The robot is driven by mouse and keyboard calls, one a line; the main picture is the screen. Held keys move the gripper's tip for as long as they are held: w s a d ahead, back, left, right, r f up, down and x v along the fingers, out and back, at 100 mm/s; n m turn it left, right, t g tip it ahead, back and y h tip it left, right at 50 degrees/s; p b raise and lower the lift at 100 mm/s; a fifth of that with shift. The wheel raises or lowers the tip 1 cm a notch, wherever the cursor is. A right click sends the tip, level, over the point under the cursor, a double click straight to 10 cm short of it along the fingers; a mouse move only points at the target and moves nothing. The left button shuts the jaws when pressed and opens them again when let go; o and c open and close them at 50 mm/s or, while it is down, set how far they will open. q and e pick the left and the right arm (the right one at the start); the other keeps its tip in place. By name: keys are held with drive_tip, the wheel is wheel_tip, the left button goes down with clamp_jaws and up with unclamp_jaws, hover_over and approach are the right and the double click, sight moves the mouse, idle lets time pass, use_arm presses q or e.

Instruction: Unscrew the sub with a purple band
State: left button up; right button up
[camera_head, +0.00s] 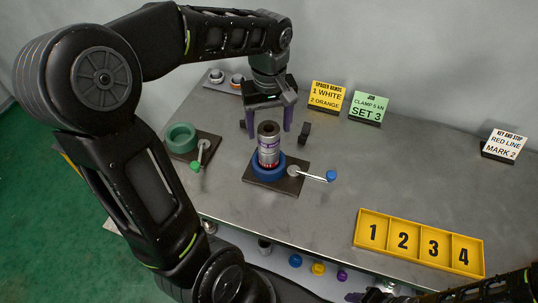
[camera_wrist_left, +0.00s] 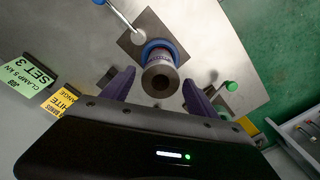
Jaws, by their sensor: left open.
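The sub (camera_head: 268,146), a grey metal cylinder with a purple band and red near its base, stands upright in the blue vise (camera_head: 258,172). That vise has a lever ending in a blue knob (camera_head: 331,175). My left gripper (camera_head: 268,126) is open, just behind the top of the sub, with its purple fingers apart. In the left wrist view the sub (camera_wrist_left: 161,75) shows its open top end between the two spread fingers of that gripper (camera_wrist_left: 158,90), with a gap on each side. My right gripper (camera_head: 372,296) is only partly seen at the bottom edge; its jaws are unclear.
A green vise (camera_head: 181,138) with a green-knobbed lever stands left of the blue one. A small black block (camera_head: 305,132) stands right of the left gripper. Signs stand at the back. A yellow numbered tray (camera_head: 418,242) lies front right. The middle right of the table is clear.

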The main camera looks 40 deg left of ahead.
use_arm(q)
drive_tip(key=m, duration=0.5)
drive_tip(key=shift+r+m+p, duration=0.1)
drive_tip(key=shift+m+p, duration=0.25)
drive_tip(key=shift+m, duration=0.05)
drive_tip(key=m, duration=0.4)
drive_tip(key=c, duration=1.4)
drive_tip(key=n, duration=0.3)
drive_tip(key=shift+c, duration=0.4)
drive_tip(key=n, duration=0.9)
drive_tip(key=shift+b, duration=0.3)
drive_tip(key=shift+n, duration=1.1)
